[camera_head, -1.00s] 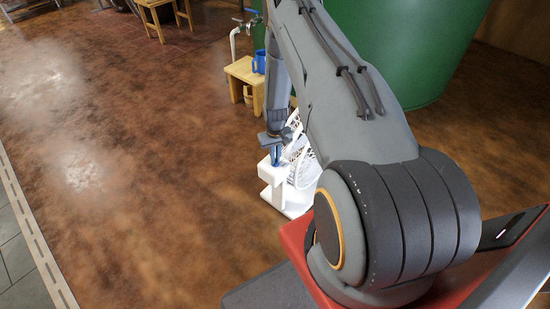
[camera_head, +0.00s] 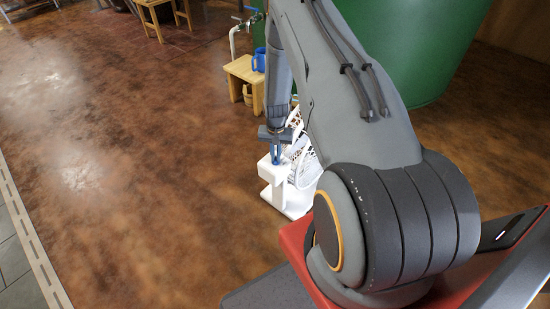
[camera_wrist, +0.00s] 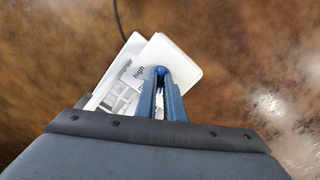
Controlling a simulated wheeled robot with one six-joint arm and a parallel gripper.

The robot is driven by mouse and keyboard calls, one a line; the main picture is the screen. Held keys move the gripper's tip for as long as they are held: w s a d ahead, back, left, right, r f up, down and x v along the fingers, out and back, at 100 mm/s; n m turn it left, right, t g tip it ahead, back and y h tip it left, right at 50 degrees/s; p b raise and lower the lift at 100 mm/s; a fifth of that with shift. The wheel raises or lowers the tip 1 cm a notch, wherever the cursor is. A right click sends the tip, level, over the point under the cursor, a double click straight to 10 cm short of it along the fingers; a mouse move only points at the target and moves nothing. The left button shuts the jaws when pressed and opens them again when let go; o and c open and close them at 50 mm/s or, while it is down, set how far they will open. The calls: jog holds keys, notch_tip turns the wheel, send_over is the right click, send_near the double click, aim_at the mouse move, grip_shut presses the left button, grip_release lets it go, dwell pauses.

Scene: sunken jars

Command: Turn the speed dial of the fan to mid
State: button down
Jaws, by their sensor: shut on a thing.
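The white fan (camera_head: 305,165) stands on the floor, partly hidden behind my arm in the head view. Its flat white top (camera_wrist: 172,52) fills the middle of the wrist view, with the printed word "high" and a second word mostly covered. The blue speed dial (camera_wrist: 160,72) sits on that top, between my fingertips. My gripper (camera_wrist: 162,84) points down and is shut on the dial; in the head view the gripper (camera_head: 276,160) meets the fan's white housing. Which mark the dial points to is hidden by the fingers.
A small wooden stool (camera_head: 244,72) with a blue mug (camera_head: 259,60) stands behind the fan, near a pipe with a tap. A large green tank (camera_head: 430,50) is at the back right. The brown floor (camera_head: 130,190) to the left is clear. A dark cord (camera_wrist: 118,20) runs from the fan.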

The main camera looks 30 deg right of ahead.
jog(key=m+b, duration=0.2)
jog(key=m, duration=0.3)
jog(key=shift+m, duration=0.3)
jog(key=shift+m+b, duration=0.95)
jog(key=shift+m, duration=1.35)
jog(key=c, duration=1.9)
grip_release()
jog(key=shift+o, duration=0.2)
jog(key=shift+r+b, duration=0.35)
jog(key=shift+r, duration=3.55)
